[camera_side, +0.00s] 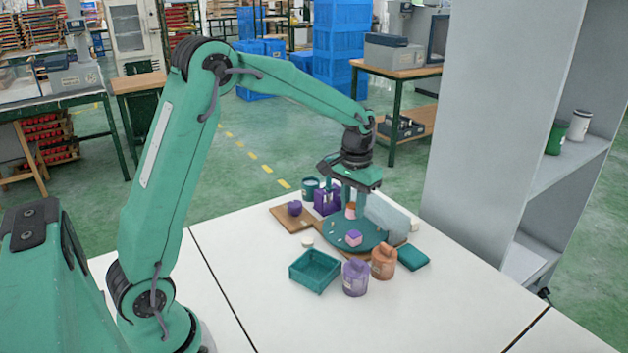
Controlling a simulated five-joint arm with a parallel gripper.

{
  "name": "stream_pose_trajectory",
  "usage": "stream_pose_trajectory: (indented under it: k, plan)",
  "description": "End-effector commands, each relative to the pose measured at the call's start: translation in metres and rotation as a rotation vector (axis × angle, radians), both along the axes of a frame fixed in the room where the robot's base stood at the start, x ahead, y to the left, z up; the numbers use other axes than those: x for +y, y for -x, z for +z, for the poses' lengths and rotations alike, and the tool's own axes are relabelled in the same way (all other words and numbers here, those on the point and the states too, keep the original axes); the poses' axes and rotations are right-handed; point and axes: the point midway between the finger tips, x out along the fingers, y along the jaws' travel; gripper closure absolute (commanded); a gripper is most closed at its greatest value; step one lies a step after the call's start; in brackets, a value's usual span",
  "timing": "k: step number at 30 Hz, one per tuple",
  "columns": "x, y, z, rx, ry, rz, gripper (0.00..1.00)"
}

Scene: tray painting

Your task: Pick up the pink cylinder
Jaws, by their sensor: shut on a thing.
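My gripper (350,203) points down over the round teal tray (336,240) on the white table. Its fingers are shut on the small pink cylinder (351,211), which looks orange-pink with a pale upper part. The fingers partly cover the cylinder. I cannot tell whether its base touches the tray. A pink-purple block (353,238) lies near the front of the tray.
A purple box (326,202) and teal cup (310,188) stand behind left, near a wooden board (286,221). A teal bin (314,270), purple jar (355,278) and orange jar (383,263) stand in front. A grey shelf unit (490,130) rises at right. The front table is clear.

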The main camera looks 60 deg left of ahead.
Motion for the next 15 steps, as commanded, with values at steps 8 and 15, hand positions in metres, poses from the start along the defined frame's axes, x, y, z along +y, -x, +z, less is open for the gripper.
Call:
stream_pose_trajectory:
  k: [8,15]
  plan:
    - [-0.0097,0.0025,0.0058,0.001,0.000,-0.001,0.95]
    - [-0.0094,0.0024,0.0057,0.001,0.000,0.000,0.95]
